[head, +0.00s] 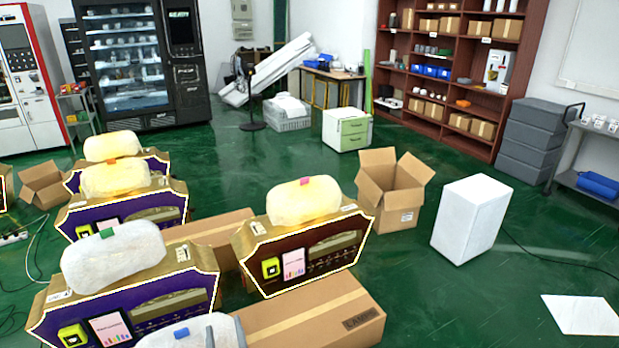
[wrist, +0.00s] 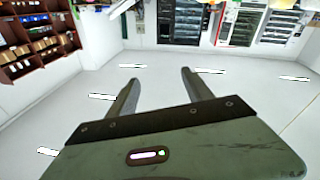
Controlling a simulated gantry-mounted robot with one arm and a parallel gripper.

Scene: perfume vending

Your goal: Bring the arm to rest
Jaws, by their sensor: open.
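My gripper (wrist: 161,74) shows in the wrist view with its two dark fingers spread apart. Nothing is between the fingers, and they touch nothing. Behind them is a broad pale surface with bright strips, which looks like the ceiling with its lamps.
In the head view, several perfume machines with padded tops, such as a brown one (head: 305,258) and a purple one (head: 130,305), stand at the lower left. An open carton (head: 390,200) and a white box (head: 471,220) stand right of them.

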